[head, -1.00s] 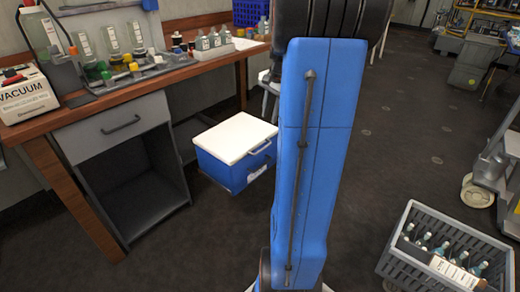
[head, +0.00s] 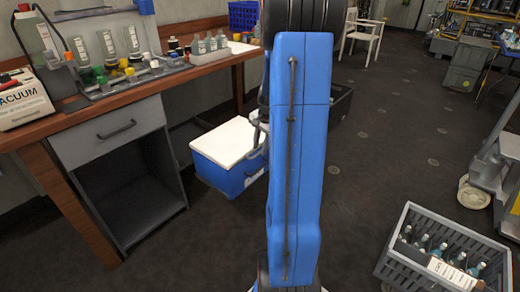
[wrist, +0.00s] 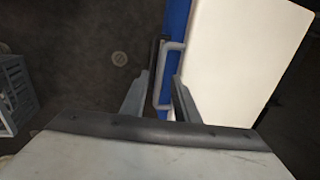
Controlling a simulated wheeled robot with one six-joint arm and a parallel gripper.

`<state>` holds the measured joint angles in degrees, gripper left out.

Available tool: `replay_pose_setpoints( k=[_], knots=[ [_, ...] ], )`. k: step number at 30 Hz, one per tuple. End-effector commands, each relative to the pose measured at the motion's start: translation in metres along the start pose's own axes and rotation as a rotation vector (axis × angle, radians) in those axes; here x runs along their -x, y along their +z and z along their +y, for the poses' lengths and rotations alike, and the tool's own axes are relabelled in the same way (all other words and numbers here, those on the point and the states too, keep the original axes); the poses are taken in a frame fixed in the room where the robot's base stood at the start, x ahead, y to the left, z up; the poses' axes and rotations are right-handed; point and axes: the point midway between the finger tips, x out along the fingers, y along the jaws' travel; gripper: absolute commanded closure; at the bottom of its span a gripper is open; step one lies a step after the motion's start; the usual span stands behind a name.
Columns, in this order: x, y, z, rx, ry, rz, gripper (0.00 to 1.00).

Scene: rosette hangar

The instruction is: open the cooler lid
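The cooler (head: 224,177) is a blue box standing on the floor beside the wooden bench. Its white lid (head: 228,142) is closed and lies flat. In the wrist view the lid (wrist: 235,60) fills the upper right, with a strip of the blue body (wrist: 175,30) beside it. A grey handle (wrist: 168,72) runs along that edge. My gripper (wrist: 164,88) is open, with its two fingers on either side of the handle. I cannot tell whether they touch it. In the head view my arm hides the cooler's right side and most of the gripper.
The wooden bench with a grey drawer cabinet (head: 108,135) stands left of the cooler. A grey crate of bottles (head: 440,222) is on the floor at the right; a crate also shows in the wrist view (wrist: 12,95). A cart (head: 490,165) stands behind it. Open dark floor lies between.

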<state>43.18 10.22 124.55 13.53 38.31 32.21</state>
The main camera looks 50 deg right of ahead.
Motion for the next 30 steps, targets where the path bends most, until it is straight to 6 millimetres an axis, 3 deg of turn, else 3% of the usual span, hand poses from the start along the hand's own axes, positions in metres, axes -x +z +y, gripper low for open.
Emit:
replay_pose_setpoints(
  k=[6,14,15,18,30],
  knots=[
    [-0.0139,0.0005,0.0004,0.001,0.001,0.000,0.72],
    [-0.0150,0.0003,0.0003,0.001,0.000,0.000,0.72],
    [-0.0150,0.0003,0.0003,0.001,0.000,0.000,0.74],
    [-0.0149,0.0002,0.0003,0.001,0.000,0.000,0.98],
    [-0.0085,-0.0003,-0.0031,0.003,0.019,0.002,1.00]
  ],
)
